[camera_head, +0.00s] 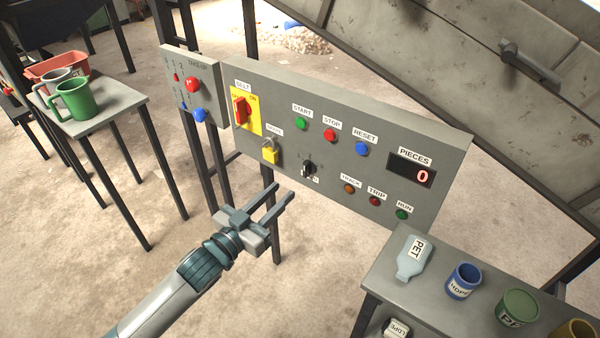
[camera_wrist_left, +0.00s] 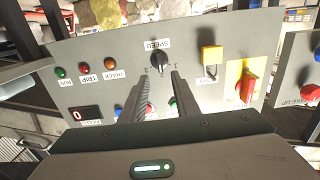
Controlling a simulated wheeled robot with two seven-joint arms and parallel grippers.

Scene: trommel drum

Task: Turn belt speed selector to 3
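The belt speed selector is a small black knob (camera_head: 308,167) low in the middle of the grey control panel, with a label partly hidden below it. In the left wrist view the panel appears upside down; the knob (camera_wrist_left: 158,59) sits beside its SPEED label (camera_wrist_left: 158,44), with small scale digits around it. I cannot read which number it points to. My left gripper (camera_head: 283,193) is open and empty, in front of and below-left of the knob in the head view. In the wrist view its fingertips (camera_wrist_left: 159,74) point at the panel on either side of the knob, apart from it. My right gripper is not in view.
A yellow padlock (camera_head: 270,155) and a red switch on a yellow plate (camera_head: 241,112) are left of the knob. START, STOP and RESET buttons (camera_head: 330,135) are above; lamps (camera_head: 375,201) and a display reading 0 (camera_head: 412,175) are right. A table (camera_head: 395,270) with containers stands lower right.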

